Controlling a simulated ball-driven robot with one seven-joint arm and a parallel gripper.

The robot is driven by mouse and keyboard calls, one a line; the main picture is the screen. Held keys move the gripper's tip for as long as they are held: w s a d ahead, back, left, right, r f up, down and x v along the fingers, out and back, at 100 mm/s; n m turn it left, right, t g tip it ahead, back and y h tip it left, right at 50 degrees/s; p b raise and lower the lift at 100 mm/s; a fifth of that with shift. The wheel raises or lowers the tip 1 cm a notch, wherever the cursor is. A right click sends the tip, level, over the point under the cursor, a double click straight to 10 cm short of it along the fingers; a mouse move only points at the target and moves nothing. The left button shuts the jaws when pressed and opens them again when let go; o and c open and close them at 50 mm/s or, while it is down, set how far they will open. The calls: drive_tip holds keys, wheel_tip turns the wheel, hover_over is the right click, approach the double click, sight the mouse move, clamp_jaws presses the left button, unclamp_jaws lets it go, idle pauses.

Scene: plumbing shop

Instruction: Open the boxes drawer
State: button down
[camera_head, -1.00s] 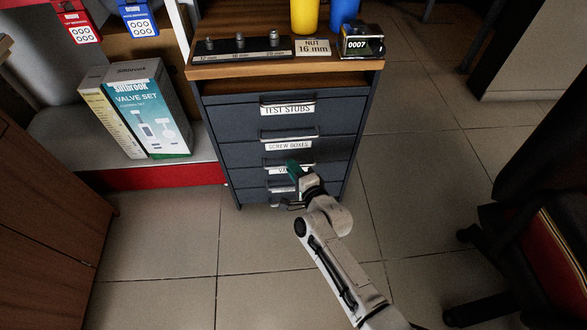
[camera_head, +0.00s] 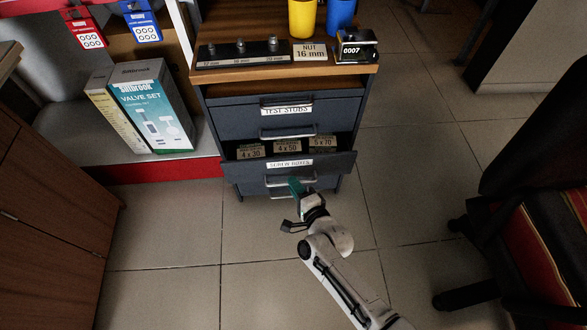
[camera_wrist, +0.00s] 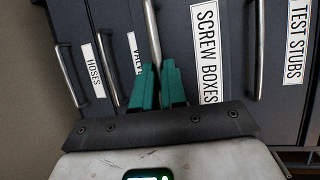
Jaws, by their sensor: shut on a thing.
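The grey boxes drawer (camera_head: 335,166), labelled SCREW BOXES, is pulled partway out of the cabinet. Small boxes marked with sizes such as 4 x 50 (camera_head: 287,146) show inside it. In the wrist view its label (camera_wrist: 207,50) lies right of my fingers. My gripper (camera_head: 294,184) is at the drawer's front, below its label. In the wrist view the green fingers of my gripper (camera_wrist: 159,68) are shut on the drawer's metal handle (camera_wrist: 152,35). The exact contact on the bar is partly hidden by the fingers.
The TEST STUBS drawer (camera_head: 342,112) above is shut. The HOSES drawer (camera_wrist: 65,25) is also in the wrist view. Valve set boxes (camera_head: 152,115) stand on a shelf at left. A wooden cabinet (camera_head: 50,220) is at left and a dark chair (camera_head: 535,220) at right. The tiled floor between is clear.

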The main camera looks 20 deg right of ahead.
drive_tip(key=s+a+p, duration=0.2)
drive_tip(key=s+a, duration=0.1)
drive_tip(key=s, duration=0.7)
drive_tip(key=s+a+p, duration=0.3)
drive_tip(key=s+a, duration=0.1)
drive_tip(key=s, duration=0.7)
drive_tip(key=shift+s, duration=0.2)
drive_tip(key=c, duration=1.2)
unclamp_jaws()
drive_tip(key=p+v, duration=0.1)
drive_tip(key=v, duration=0.9)
drive_tip(key=shift+s, duration=0.35)
